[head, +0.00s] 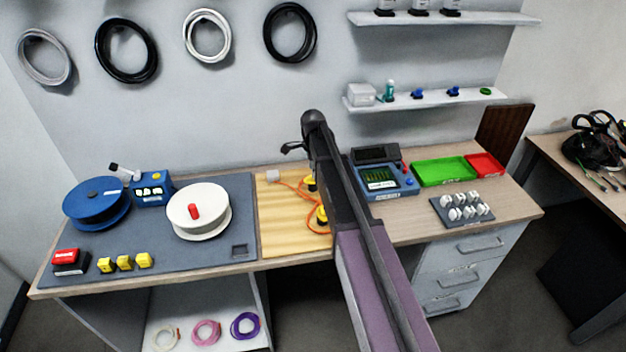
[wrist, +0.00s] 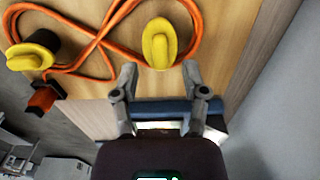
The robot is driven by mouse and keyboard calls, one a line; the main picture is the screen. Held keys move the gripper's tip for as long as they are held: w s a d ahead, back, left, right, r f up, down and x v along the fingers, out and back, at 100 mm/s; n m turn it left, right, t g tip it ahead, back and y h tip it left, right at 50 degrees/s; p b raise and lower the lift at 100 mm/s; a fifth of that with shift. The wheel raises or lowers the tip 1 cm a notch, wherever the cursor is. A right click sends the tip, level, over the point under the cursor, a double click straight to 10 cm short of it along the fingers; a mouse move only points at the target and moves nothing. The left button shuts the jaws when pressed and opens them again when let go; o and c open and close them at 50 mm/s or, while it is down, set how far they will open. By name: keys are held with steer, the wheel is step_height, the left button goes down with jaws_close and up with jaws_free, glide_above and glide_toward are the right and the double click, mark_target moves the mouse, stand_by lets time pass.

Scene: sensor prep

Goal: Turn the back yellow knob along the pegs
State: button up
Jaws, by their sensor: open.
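The back yellow knob (head: 310,183) stands on the wooden board (head: 282,235), partly hidden by my arm in the head view. In the wrist view the back yellow knob (wrist: 160,43) has its raised ridge running up and down the picture. My gripper (wrist: 160,78) is open and empty, its two fingers spread just below this knob in the picture and apart from it. The front yellow knob (wrist: 30,55) is at the left, on a dark base; it also shows in the head view (head: 322,217). An orange cable (wrist: 100,45) loops around both knobs.
A blue instrument (head: 383,181) stands right of the board. Green (head: 443,170) and red (head: 484,164) trays lie beyond it. A white spool (head: 198,213) stands on the grey mat left of the board. The grey wall (wrist: 285,110) is close at the right in the wrist view.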

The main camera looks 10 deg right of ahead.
steer(key=shift+f+b, duration=0.9)
steer(key=shift+f, duration=0.3)
jaws_close()
